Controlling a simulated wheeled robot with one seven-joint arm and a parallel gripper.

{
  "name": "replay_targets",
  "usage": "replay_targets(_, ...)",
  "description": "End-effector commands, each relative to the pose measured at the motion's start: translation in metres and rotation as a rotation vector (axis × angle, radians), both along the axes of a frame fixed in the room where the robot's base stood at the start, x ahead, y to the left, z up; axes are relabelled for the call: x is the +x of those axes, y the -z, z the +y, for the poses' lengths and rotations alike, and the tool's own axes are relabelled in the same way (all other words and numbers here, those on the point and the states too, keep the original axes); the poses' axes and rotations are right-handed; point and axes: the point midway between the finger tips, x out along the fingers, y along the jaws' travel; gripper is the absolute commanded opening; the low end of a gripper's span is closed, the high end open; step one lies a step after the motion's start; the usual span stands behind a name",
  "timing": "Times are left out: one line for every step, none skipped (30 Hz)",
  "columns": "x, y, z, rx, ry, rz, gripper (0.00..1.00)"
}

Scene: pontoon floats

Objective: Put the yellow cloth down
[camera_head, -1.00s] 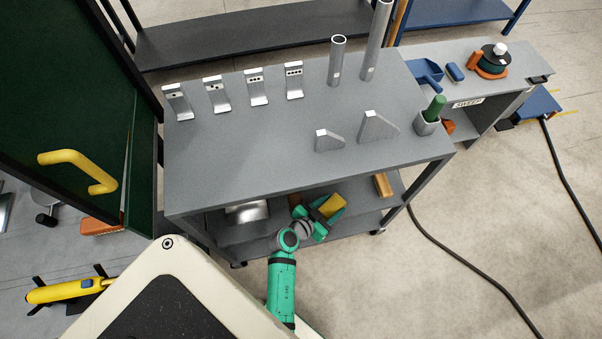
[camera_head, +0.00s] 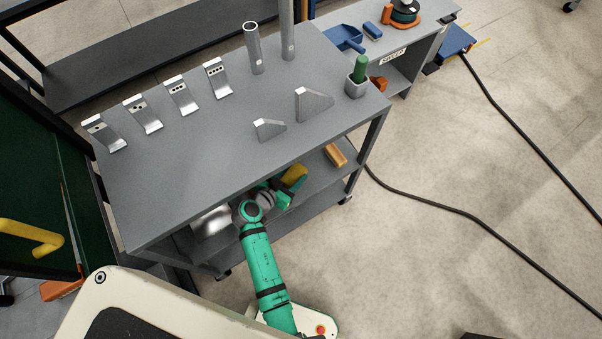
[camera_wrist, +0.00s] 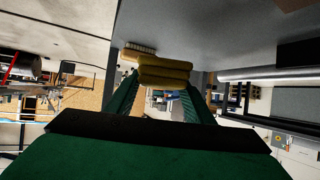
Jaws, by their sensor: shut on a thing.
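The yellow cloth (camera_head: 294,175) is a folded bundle held at the front of the grey cart, beneath its top. My green gripper (camera_head: 283,190) is shut on it, and the cart top's edge hides part of the gripper. In the wrist view the folded cloth (camera_wrist: 163,70) lies between the two green fingers of my gripper (camera_wrist: 161,84). The lower shelf (camera_head: 315,175) of the cart is below and behind the cloth. I cannot tell whether the cloth touches that shelf.
A tan brush-like block (camera_head: 335,155) lies on the shelf to the right of the cloth. A shiny metal piece (camera_head: 212,220) is on the left. The cart top (camera_head: 200,150) carries metal brackets, upright tubes and a grey cup (camera_head: 356,85). A black cable (camera_head: 440,208) crosses the floor.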

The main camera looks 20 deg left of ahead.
Motion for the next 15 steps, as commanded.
replay_targets(0.01, 0.006, -0.003, -0.001, 0.002, 0.001, 0.26)
replay_targets(0.014, 0.012, -0.004, -0.002, 0.001, 0.002, 0.26)
replay_targets(0.02, 0.019, -0.006, -0.003, 0.0, 0.002, 0.26)
replay_targets(0.023, 0.025, -0.007, -0.003, 0.0, 0.002, 0.26)
replay_targets(0.027, 0.03, -0.008, -0.003, 0.0, 0.002, 0.26)
replay_targets(0.033, 0.035, -0.009, -0.003, 0.0, 0.001, 0.26)
replay_targets(0.036, 0.039, -0.01, -0.002, 0.0, 0.001, 0.26)
replay_targets(0.038, 0.043, -0.011, -0.001, 0.0, 0.001, 0.26)
replay_targets(0.041, 0.047, -0.012, -0.002, 0.0, 0.002, 0.26)
replay_targets(0.043, 0.05, -0.012, -0.002, -0.001, 0.0, 0.26)
replay_targets(0.045, 0.052, -0.013, -0.001, 0.0, 0.0, 0.26)
replay_targets(0.047, 0.053, -0.013, 0.0, 0.0, 0.0, 0.26)
replay_targets(0.048, 0.055, -0.014, 0.0, 0.001, 0.0, 0.26)
replay_targets(0.049, 0.056, -0.014, 0.0, 0.001, 0.0, 0.26)
replay_targets(0.05, 0.059, -0.015, -0.001, 0.0, 0.0, 0.26)
